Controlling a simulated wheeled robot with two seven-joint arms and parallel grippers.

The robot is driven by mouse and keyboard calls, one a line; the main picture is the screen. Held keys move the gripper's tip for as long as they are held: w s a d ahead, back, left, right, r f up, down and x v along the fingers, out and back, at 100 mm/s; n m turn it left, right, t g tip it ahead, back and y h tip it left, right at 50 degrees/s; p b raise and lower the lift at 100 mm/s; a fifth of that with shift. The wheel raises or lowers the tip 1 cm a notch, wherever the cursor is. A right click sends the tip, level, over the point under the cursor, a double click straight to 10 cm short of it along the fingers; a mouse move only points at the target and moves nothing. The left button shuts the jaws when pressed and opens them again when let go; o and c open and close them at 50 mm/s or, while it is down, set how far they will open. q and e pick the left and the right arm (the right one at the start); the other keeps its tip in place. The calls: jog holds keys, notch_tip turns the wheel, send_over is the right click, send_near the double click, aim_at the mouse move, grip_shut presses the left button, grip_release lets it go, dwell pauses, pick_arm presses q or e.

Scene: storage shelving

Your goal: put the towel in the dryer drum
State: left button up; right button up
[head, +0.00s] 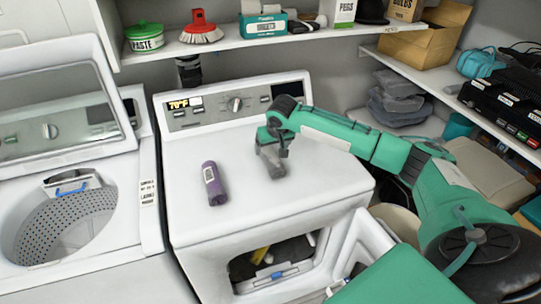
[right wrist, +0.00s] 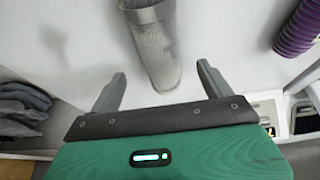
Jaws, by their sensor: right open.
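A grey rolled cylinder, which looks like a rolled towel, lies on top of the white dryer (head: 320,180). It shows in the right wrist view (right wrist: 155,45), its near end between the open fingers. My right gripper (head: 272,150) is open at this roll, with gaps to the fingers on both sides; I cannot tell how high it is above the top. My left gripper is out of view.
An open washer (head: 70,215) stands at the left. A shelf (head: 235,45) with tubs and a brush (head: 200,27) hangs behind the dryer. Folded grey cloths (head: 398,97) and a cardboard box (head: 425,45) sit on the right shelving. The dryer's front top is clear.

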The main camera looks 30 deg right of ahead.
aim_at(271, 153)
jog(key=p+x, duration=0.2)
jog(key=x, duration=0.2)
jog(key=shift+d+f, duration=0.15)
jog(key=shift+w+f, duration=0.1)
jog(key=shift+f, duration=0.25)
jog(key=shift+c, duration=0.2)
jog(key=c, duration=1.1)
jog(key=shift+c, duration=0.2)
